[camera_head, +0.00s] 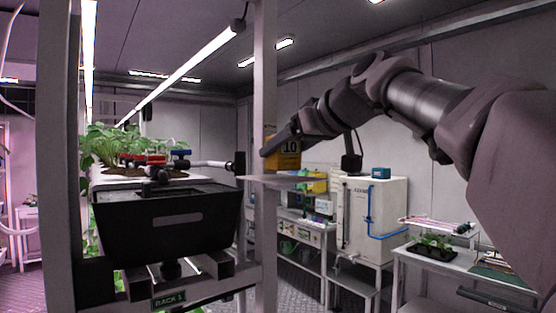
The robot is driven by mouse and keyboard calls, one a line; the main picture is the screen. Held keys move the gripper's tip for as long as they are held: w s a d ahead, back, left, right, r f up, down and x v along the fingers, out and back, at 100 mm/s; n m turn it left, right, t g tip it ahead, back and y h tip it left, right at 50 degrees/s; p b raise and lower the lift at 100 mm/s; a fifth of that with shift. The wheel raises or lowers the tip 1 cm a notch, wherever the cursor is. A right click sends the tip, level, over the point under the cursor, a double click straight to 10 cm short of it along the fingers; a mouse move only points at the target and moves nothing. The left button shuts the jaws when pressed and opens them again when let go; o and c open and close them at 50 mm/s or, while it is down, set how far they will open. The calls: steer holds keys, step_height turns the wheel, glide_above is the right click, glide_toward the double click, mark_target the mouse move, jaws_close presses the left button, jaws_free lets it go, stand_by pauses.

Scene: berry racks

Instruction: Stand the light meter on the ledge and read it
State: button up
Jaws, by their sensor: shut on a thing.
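My gripper (273,147) reaches in from the right and is shut on the meter. Its dark finger covers the meter's upper left part, and the far finger is hidden.
The rack post (265,60) stands right beside the meter. A black trough (165,225) and green plants (150,140) fill the rack to the left. A white cabinet (372,215), shelves and a bench (450,262) with seedlings stand behind, at the right.

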steer(key=shift+f, duration=0.65)
steer(key=shift+f, duration=0.15)
steer(key=o, duration=1.5)
steer(key=b+v, duration=0.2)
steer(key=v, duration=1)
steer(key=s+d+f+m+g+h, duration=0.1)
steer(key=s+f, duration=0.5)
steer(key=f, duration=0.8)
steer(key=s+d+f+m+g+h, duration=0.2)
steer(key=s+f, duration=0.4)
steer(key=f, duration=0.8)
steer(key=s+d+f+m+g+h, duration=0.1)
steer(key=s+f, duration=0.6)
steer(key=f, duration=0.7)
steer(key=shift+d+f+m+g+h, duration=0.15)
steer(key=shift+m+g+h, duration=0.25)
steer(key=shift+m+h, duration=0.4)
steer(key=shift+d+m+g+h, duration=0.15)
steer(key=shift+m+g+h, duration=0.35)
steer(key=shift+h, duration=0.4)
